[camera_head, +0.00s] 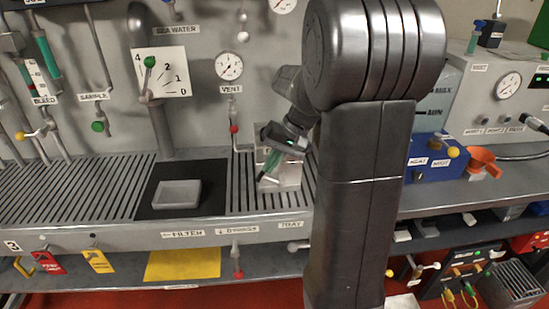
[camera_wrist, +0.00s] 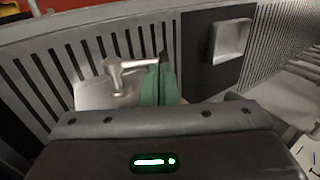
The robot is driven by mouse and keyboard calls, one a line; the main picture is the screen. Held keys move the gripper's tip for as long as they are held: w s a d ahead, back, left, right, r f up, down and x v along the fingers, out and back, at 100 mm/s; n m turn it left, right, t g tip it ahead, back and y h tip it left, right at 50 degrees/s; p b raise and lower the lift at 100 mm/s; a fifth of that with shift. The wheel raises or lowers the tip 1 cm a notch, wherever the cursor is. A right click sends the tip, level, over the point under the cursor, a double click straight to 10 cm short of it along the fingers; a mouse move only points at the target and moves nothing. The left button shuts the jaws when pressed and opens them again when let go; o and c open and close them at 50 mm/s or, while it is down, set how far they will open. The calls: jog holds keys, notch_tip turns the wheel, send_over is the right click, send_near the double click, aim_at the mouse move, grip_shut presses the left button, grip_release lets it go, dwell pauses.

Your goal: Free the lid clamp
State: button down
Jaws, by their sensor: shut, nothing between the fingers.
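A grey metal lever on a short post, which looks like the lid clamp (camera_wrist: 122,68), stands on a pale metal box (camera_wrist: 92,95) in the wrist view. Its arm points right, and its end is close to my green fingers; I cannot tell whether they touch. In the head view the box (camera_head: 292,176) sits on the slatted drain grating, partly hidden by my gripper (camera_head: 264,177); I cannot make out the lever there. My gripper, also in the wrist view (camera_wrist: 160,80), is shut and empty, with its fingers pointing down beside the lever.
A shallow square tray (camera_head: 178,194) lies on a black mat (camera_head: 150,212) left of the box. A pipe with a red knob (camera_head: 234,129) stands behind. My arm hides much of the right side, where a blue box (camera_head: 432,172) and an orange part (camera_head: 483,158) stand.

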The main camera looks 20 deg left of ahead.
aim_at(261, 172)
jog(key=shift+a, duration=0.1)
dwell(0.3)
jog(key=shift+s+a+f+t+h+p, duration=0.1)
jog(key=shift+s+a+t+h+p, duration=0.35)
jog(key=shift+h+p, duration=0.35)
jog(key=shift+s+a+f+t+h+p, duration=0.15)
jog(key=shift+a+f+t+h+p, duration=0.25)
jog(key=shift+h, duration=0.2)
jog(key=shift+s+a+f+t+h, duration=0.15)
jog(key=shift+a+f+t+h, duration=0.1)
jog(key=shift+h, duration=0.25)
jog(key=shift+a+f+p, duration=0.2)
jog(key=shift+f+p, duration=0.1)
jog(key=shift+f, duration=0.1)
jog(key=shift+s+f, duration=0.1)
jog(key=shift+r+p, duration=0.45)
jog(key=shift+r, duration=0.1)
notch_tip(261, 172, up, 13)
jog(key=p, duration=0.2)
